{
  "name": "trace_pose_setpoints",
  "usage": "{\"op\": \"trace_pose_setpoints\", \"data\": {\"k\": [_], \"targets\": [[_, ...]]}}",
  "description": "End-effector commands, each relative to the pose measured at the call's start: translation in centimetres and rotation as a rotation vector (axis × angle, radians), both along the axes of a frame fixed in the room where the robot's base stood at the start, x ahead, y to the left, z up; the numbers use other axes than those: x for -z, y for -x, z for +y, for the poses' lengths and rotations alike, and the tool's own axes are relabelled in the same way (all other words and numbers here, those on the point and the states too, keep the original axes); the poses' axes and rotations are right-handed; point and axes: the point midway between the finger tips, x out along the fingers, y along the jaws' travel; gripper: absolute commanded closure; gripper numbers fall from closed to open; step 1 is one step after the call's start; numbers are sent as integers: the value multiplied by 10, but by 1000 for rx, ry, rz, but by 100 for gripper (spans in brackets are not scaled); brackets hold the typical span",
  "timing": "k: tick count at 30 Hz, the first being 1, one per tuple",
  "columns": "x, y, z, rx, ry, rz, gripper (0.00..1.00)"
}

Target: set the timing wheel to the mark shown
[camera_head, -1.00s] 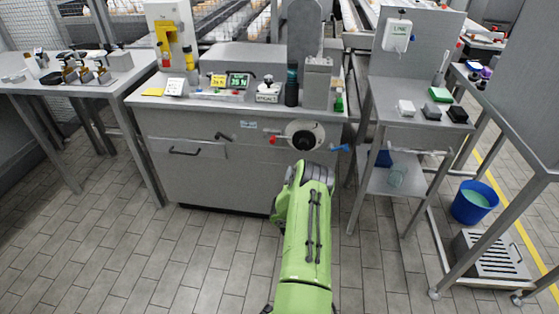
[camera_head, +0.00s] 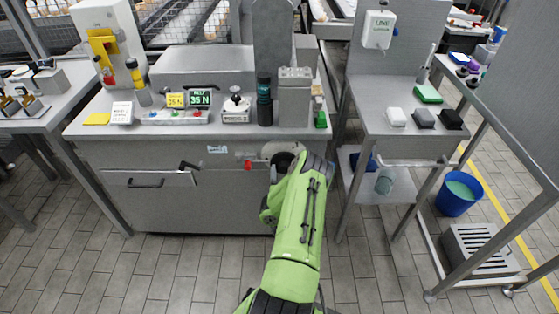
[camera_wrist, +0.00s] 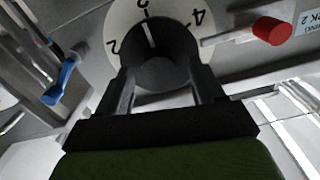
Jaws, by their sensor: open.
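The timing wheel is a white dial (camera_wrist: 122,25) with dark numerals 2, 3 and 4 in the wrist view. Its black round hub (camera_wrist: 158,58) carries a white line that points near the 3. My gripper (camera_wrist: 162,85) is open, with one finger on each side of the hub's near part. I cannot tell whether the fingers touch it.
A red knob (camera_wrist: 272,30) is right of the dial and a blue-handled lever (camera_wrist: 60,85) left in the wrist view. A side stand (camera_head: 400,140) is at the right.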

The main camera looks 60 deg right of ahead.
Motion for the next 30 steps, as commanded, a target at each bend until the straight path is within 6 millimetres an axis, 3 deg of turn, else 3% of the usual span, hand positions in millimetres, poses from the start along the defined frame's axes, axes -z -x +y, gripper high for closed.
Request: {"op": "trace_pose_setpoints", "data": {"k": [9,20,30], "targets": [[0,2,1,0,0,0,32],[0,2,1,0,0,0,88],[-1,2,1,0,23,45,88]]}}
